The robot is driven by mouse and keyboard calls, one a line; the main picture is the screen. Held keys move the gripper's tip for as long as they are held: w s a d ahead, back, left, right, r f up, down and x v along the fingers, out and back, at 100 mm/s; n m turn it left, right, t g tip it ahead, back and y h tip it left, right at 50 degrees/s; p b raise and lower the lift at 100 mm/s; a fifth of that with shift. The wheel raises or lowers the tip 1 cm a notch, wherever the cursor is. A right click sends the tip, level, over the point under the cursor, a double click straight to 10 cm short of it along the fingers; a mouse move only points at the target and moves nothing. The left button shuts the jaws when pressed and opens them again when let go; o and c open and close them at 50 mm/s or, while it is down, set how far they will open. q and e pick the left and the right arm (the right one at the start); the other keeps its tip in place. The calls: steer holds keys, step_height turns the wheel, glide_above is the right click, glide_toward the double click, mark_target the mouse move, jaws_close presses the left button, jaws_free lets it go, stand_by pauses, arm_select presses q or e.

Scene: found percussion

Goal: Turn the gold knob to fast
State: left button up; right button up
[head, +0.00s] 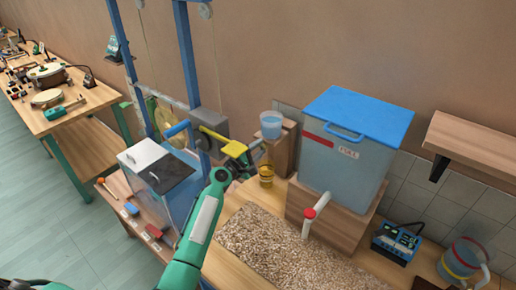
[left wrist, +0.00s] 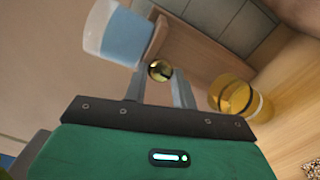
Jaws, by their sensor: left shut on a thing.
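The gold knob (left wrist: 159,70) is a small round shiny knob, seen in the left wrist view between the fingertips of my left gripper (left wrist: 158,82). The two grey fingers are closed on its sides. In the head view my left gripper (head: 258,150) reaches just below a clear cup of pale blue liquid (head: 270,127), and I cannot make out the knob there. The cup also shows in the left wrist view (left wrist: 120,35), left of the knob. No fast marking is legible. My right gripper is not in view.
An amber jar (head: 266,177) stands close below the gripper and shows in the left wrist view (left wrist: 235,97). A blue-lidded tank (head: 345,165) stands right, with a red-tipped white spout (head: 311,214). A blue frame and a grey block with a yellow bar (head: 214,134) are close left.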

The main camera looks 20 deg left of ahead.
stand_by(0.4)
arm_select(q)
steer(key=o, duration=1)
steer(key=shift+c, duration=0.2)
steer(key=b+v, duration=0.3)
steer(key=v, duration=1.1)
steer(key=shift+w, duration=0.1)
